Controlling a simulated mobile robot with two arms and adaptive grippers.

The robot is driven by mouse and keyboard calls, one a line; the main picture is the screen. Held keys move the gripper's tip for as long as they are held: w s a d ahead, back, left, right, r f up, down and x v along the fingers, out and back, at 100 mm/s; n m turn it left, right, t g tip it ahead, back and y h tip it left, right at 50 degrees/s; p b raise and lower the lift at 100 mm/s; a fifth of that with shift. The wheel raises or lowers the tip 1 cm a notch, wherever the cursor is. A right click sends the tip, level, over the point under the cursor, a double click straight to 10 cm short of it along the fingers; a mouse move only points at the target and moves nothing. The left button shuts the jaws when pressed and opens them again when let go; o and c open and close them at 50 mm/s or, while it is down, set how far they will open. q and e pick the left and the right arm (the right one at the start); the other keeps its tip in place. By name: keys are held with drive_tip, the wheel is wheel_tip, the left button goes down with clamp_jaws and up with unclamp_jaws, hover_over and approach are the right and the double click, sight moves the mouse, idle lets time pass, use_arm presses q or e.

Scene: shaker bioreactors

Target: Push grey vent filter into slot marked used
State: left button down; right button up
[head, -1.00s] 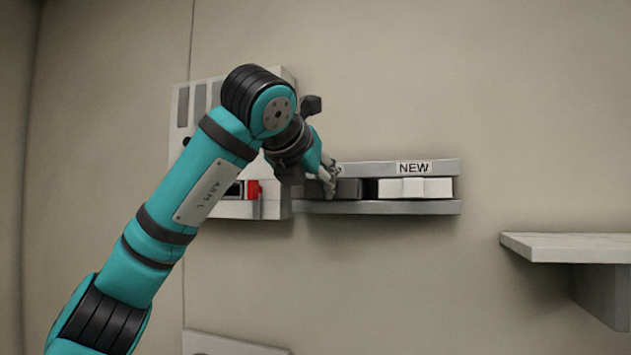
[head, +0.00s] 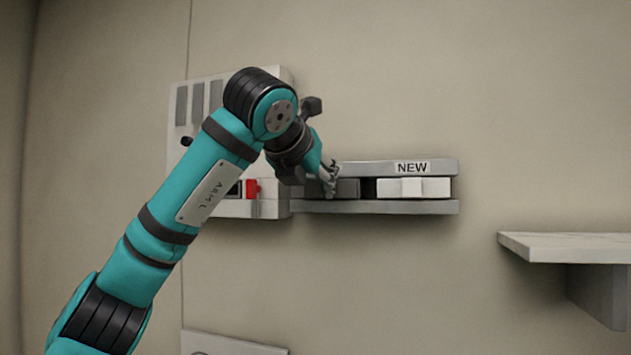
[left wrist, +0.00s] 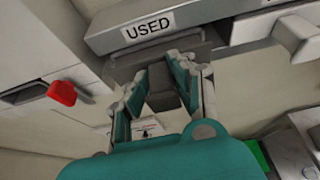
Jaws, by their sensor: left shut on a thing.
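The grey vent filter (head: 347,188) sits in the left slot of the wall rack (head: 380,207). In the left wrist view its dark body (left wrist: 188,46) lies under the label USED (left wrist: 149,27), and its narrow grip points toward my gripper. My left gripper (head: 328,180) is shut on this grip; its fingers (left wrist: 165,82) lie on both sides of it in the left wrist view. How deep the filter sits is hard to tell. In the head view, my gripper covers the filter's left part and the USED label. My right gripper is not in view.
A white filter (head: 413,188) sits in the rack's right slot under the label NEW (head: 413,167). A wall unit with a red part (head: 253,189) adjoins the rack on the left. A pale shelf (head: 570,246) juts out at lower right. The wall between is bare.

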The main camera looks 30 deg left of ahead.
use_arm(q)
drive_tip(key=shift+w+a+p, duration=0.25)
drive_tip(key=shift+w+p, duration=0.2)
drive_tip(key=shift+w, duration=0.55)
idle(0.8)
drive_tip(key=c, duration=1)
unclamp_jaws()
drive_tip(key=shift+c, duration=0.2)
drive_tip(key=shift+s, duration=0.1)
drive_tip(key=v, duration=1.2)
drive_tip(key=shift+d, duration=0.15)
